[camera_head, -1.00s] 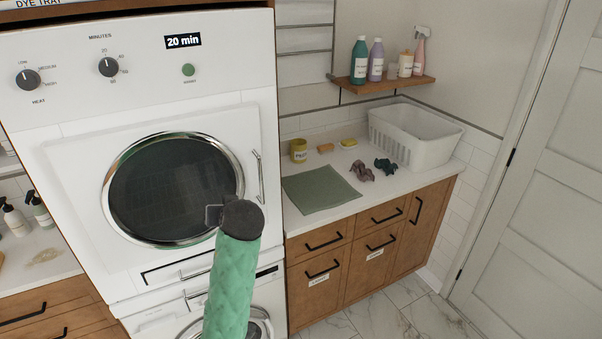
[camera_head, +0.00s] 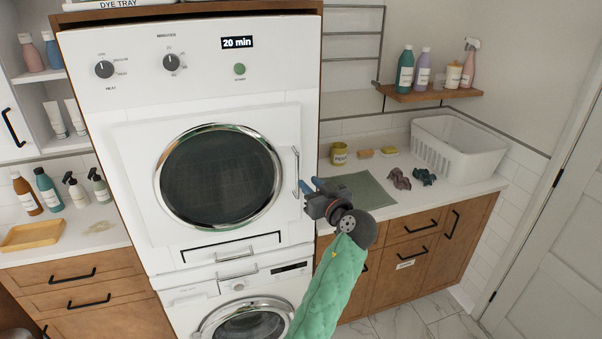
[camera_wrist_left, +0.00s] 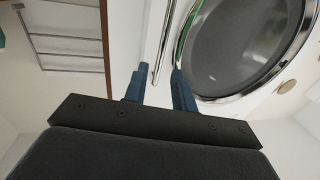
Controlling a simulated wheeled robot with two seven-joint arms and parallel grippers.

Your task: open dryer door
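The white dryer (camera_head: 90,75) fills the left half of the head view. Its square white door (camera_head: 137,150) has a round dark window and looks shut. A thin silver upright handle (camera_head: 297,172) is on the door's right edge. My left gripper (camera_head: 309,186), with blue fingers, is at the handle's lower part. In the left wrist view the fingers (camera_wrist_left: 160,72) are apart, and the handle (camera_wrist_left: 162,45) shows between them in the picture. I cannot tell whether they touch it. My right gripper is out of view.
A second front-loading machine (camera_head: 185,297) is below the dryer. A counter to the right holds a green cloth (camera_head: 362,188), a yellow cup (camera_head: 339,154) and a white basket (camera_head: 458,148). Bottles and a yellow tray (camera_head: 33,235) are on the left counter.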

